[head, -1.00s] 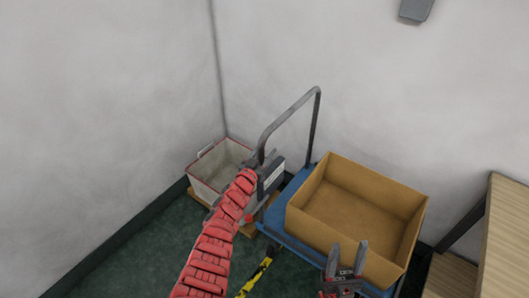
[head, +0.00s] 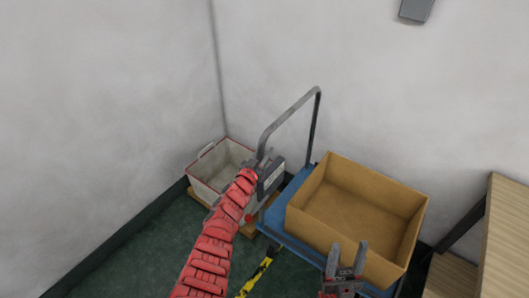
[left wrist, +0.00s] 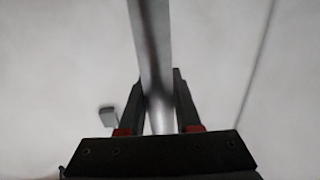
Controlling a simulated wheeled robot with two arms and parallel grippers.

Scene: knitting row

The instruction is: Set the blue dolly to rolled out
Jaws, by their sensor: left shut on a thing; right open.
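The blue dolly (head: 276,222) stands in the corner by the back wall. Its grey push handle (head: 291,113) rises at its left side in a tall bent loop. An open, empty-looking cardboard box (head: 355,213) sits on its deck. My left gripper (head: 262,160) is shut on the handle's left upright, low on the bend. In the left wrist view, the handle bar (left wrist: 153,60) runs between the two fingers (left wrist: 160,100). My right gripper (head: 346,262) is open and empty, in front of the box's near side. The dolly's wheels are hidden.
A white bin with red trim (head: 213,172) stands on a wooden base in the corner, left of the dolly. A yellow-and-black strip (head: 258,272) lies on the green floor. A wooden table (head: 507,240) stands at the right. Walls close off the back and left.

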